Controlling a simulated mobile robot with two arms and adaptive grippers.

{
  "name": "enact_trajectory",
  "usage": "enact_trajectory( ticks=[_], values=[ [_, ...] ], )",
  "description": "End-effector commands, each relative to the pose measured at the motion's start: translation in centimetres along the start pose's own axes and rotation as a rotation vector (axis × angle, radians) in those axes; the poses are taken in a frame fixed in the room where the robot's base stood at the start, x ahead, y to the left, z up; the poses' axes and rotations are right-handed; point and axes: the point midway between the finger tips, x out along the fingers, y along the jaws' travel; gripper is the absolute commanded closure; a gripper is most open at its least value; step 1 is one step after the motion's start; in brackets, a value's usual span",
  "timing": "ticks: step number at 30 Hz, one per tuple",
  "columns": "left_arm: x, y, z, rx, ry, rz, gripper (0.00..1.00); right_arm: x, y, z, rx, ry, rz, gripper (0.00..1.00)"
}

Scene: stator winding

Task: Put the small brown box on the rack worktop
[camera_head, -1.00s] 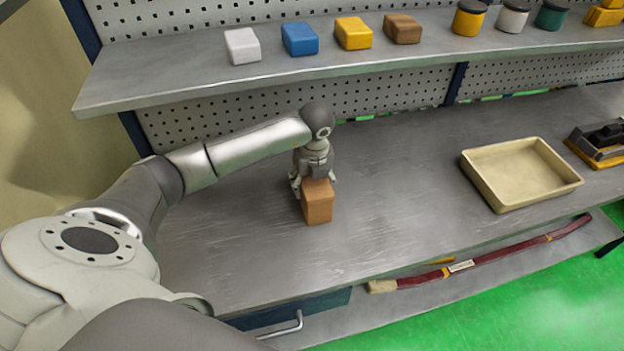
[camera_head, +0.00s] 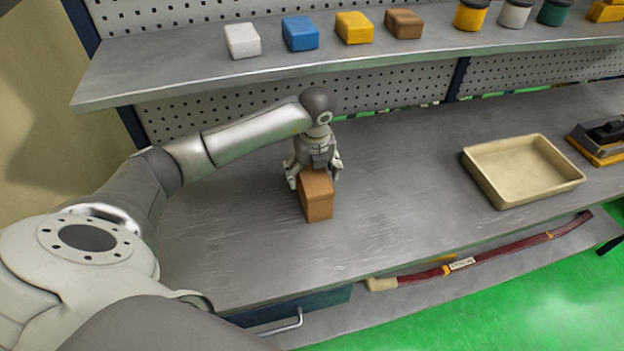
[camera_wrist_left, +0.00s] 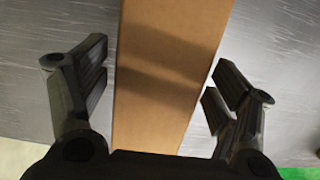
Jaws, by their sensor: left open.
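A small brown box (camera_head: 317,197) stands on the grey rack worktop (camera_head: 400,190), left of its middle. My left gripper (camera_head: 314,178) is at the box's far end, just above it. In the left wrist view the box (camera_wrist_left: 165,75) lies between the two spread fingers of the left gripper (camera_wrist_left: 158,105), with a gap on each side. The left gripper is open and not shut on the box. My right gripper is not in view.
A beige tray (camera_head: 480,188) stands on the worktop at the right, with a black and yellow tool (camera_head: 604,140) beyond it. The shelf (camera_head: 180,84) above holds several coloured blocks and jars. The worktop between box and tray is clear.

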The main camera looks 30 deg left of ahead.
Motion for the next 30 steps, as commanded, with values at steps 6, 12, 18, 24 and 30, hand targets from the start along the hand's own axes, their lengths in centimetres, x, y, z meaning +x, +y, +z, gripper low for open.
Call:
enact_trajectory(
  ticks=[6,12,18,24,30],
  values=[
    [-4.7,-0.1,0.1,0.000,-0.004,-0.005,0.16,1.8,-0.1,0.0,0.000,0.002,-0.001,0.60],
    [-7.9,-0.1,0.1,-0.001,-0.002,-0.002,0.16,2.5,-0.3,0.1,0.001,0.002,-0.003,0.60],
    [-9.2,0.0,0.0,-0.001,-0.001,0.000,0.16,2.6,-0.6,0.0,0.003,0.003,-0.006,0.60],
    [-9.2,0.0,0.0,-0.001,0.000,0.001,0.16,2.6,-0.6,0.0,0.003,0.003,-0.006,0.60],
    [-9.2,0.0,0.0,-0.001,0.000,0.001,0.16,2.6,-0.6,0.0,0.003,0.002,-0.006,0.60]
  ],
)
